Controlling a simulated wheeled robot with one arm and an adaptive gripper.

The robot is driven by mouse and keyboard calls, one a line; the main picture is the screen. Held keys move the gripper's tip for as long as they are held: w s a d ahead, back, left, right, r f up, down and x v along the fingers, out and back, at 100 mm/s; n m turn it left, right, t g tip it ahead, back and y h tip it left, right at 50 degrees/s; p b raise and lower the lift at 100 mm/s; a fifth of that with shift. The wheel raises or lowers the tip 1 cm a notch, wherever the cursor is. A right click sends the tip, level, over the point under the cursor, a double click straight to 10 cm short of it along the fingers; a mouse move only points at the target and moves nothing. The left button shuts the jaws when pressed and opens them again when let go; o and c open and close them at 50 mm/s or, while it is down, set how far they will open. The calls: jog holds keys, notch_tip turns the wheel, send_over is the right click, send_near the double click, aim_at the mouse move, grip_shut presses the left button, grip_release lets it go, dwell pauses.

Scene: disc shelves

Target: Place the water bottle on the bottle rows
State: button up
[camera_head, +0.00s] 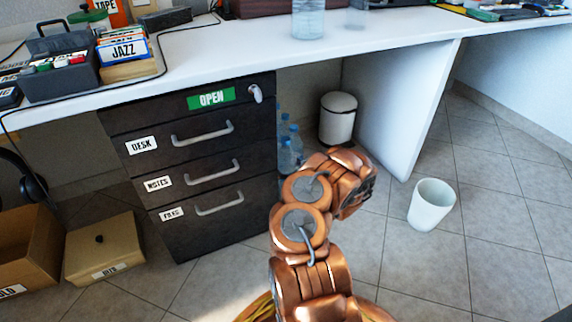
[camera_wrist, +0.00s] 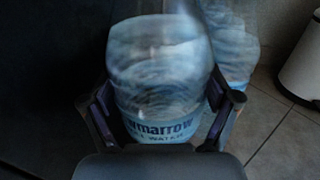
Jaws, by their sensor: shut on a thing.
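The water bottle (camera_wrist: 160,65) fills the middle of the wrist view, clear bluish plastic with a label reading in part "marrow". My gripper (camera_wrist: 165,105) is shut on it, one finger on each side. The bottle rows (camera_head: 287,150) are clear blue-tinted bottles on the floor under the desk, right of the drawers, partly hidden by my arm. Another bottle (camera_wrist: 235,45) stands behind and to the right of the held one in the wrist view; whether they touch I cannot tell. In the head view my arm hides the fingers, and I cannot pick out the held bottle.
The dark drawer cabinet (camera_head: 195,160) stands left of the bottles. A white bin (camera_head: 338,120) stands behind to the right, and a white desk panel (camera_head: 400,100) closes that side. A white cup-shaped bin (camera_head: 431,205) stands on the open floor at right.

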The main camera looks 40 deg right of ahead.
notch_tip(320, 180, down, 4)
jog(key=shift+f+b, duration=0.2)
jog(key=shift+b, duration=0.8)
jog(key=o, duration=1.6)
jog(key=shift+f, duration=0.15)
jog(key=s+p, duration=0.1)
jog(key=s, duration=0.3)
jog(key=s+a+p, duration=0.1)
jog(key=s+p, duration=0.1)
jog(key=s, duration=0.2)
jog(key=s+a+p, duration=0.1)
jog(key=s+p, duration=0.1)
jog(key=s, duration=0.2)
